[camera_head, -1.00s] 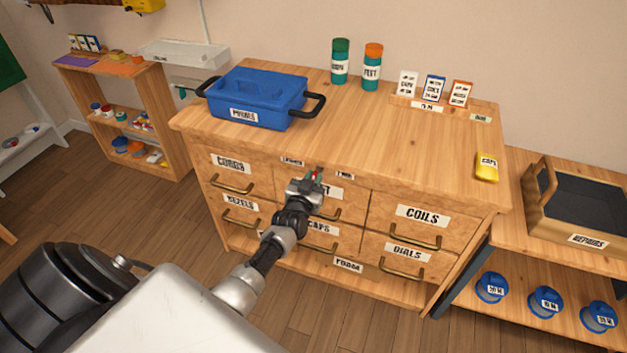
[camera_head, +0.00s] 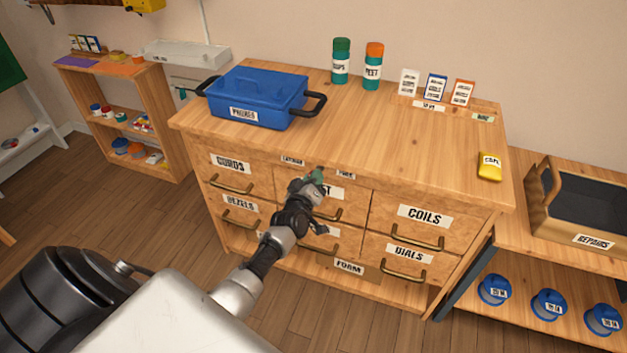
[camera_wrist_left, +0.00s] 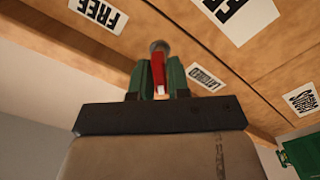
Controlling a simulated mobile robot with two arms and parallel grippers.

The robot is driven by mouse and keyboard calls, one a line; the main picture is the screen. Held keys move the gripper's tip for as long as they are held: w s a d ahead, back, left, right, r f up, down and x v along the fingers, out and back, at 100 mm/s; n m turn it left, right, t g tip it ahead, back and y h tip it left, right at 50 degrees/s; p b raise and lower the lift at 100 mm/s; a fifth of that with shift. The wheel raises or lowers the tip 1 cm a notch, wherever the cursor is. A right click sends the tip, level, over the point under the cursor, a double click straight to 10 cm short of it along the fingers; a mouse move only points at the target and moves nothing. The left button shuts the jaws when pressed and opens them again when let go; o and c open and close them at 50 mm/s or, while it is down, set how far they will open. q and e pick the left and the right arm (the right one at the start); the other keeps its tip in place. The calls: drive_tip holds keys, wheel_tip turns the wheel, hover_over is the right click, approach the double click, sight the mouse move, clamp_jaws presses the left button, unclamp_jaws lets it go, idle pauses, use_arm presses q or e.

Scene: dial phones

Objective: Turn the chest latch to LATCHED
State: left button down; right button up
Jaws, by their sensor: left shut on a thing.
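The chest latch shows in the left wrist view as a red lever (camera_wrist_left: 158,70) with a round grey end (camera_wrist_left: 158,46). It sits on the wooden chest's front, between the LATCHED label (camera_wrist_left: 207,78) and the FREE label (camera_wrist_left: 103,15), over neither. My left gripper (camera_wrist_left: 158,82) is shut on the red lever, with a green finger on each side. In the head view my left gripper (camera_head: 316,177) is at the chest's upper front edge, between the LATCHED label (camera_head: 292,161) and the FREE label (camera_head: 345,175). There it hides the latch. My right gripper is out of view.
Labelled drawers with brass handles (camera_head: 417,242) lie below and beside my left gripper. A yellow packet (camera_head: 489,166) lies at the top's right end.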

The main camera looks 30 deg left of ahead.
use_arm(q)
drive_tip(key=shift+f+n, duration=0.1)
drive_tip(key=shift+n, duration=0.4)
drive_tip(key=c, duration=1.4)
unclamp_jaws()
drive_tip(key=shift+c, duration=0.2)
drive_tip(key=p+v, duration=0.1)
drive_tip(key=v, duration=1)
drive_tip(key=shift+f, duration=0.1)
